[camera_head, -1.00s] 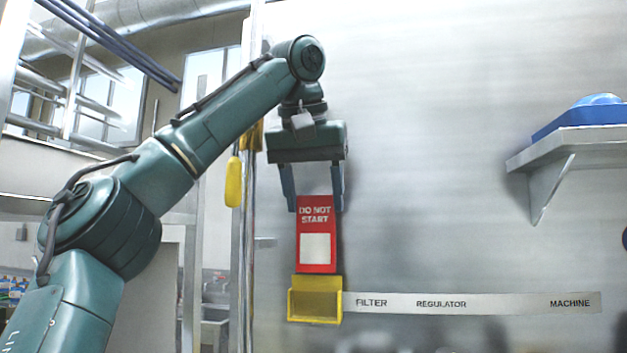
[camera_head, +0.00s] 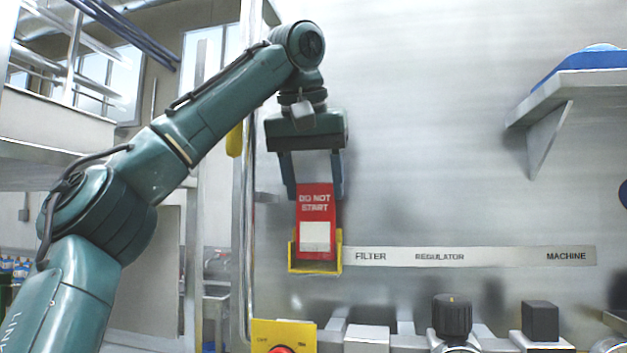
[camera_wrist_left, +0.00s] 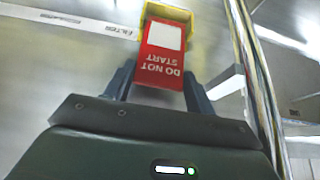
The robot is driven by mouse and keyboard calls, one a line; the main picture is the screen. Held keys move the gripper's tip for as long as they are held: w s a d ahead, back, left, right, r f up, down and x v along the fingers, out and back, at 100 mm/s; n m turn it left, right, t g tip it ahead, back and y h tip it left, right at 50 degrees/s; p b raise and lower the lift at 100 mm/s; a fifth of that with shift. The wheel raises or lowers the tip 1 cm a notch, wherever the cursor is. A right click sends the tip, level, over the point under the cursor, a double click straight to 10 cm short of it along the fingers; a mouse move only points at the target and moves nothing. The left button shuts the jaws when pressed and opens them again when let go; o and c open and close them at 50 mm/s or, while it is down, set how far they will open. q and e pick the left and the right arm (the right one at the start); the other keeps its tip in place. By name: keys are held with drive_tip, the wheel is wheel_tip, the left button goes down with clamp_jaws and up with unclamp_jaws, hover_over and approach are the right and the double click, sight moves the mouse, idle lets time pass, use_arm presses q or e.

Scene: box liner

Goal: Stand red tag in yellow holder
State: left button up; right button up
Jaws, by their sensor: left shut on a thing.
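The red tag (camera_head: 315,212), marked "DO NOT START" with a white panel, is upright in the head view. Its lower end is inside the yellow holder (camera_head: 317,267) on the wall, behind the holder's front rim. My left gripper (camera_head: 316,190) is above the holder and shut on the tag's upper end. In the left wrist view the tag (camera_wrist_left: 162,55) sits between the fingers, with the yellow holder (camera_wrist_left: 194,18) beyond it. Whether the tag touches the holder's bottom is hidden. My right gripper is not in view.
A label strip (camera_head: 480,256) reading FILTER, REGULATOR, MACHINE runs right from the holder. Below are a black knob (camera_head: 452,316) and a yellow box with a red button (camera_head: 283,336). A shelf (camera_head: 565,92) with a blue item is at upper right. The wall between is clear.

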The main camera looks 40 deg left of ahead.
use_arm(q)
drive_tip(key=o, duration=1.1)
drive_tip(key=shift+o, duration=0.9)
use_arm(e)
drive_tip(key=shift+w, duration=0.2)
use_arm(q)
drive_tip(key=p+v, duration=0.3)
drive_tip(key=v, duration=1)
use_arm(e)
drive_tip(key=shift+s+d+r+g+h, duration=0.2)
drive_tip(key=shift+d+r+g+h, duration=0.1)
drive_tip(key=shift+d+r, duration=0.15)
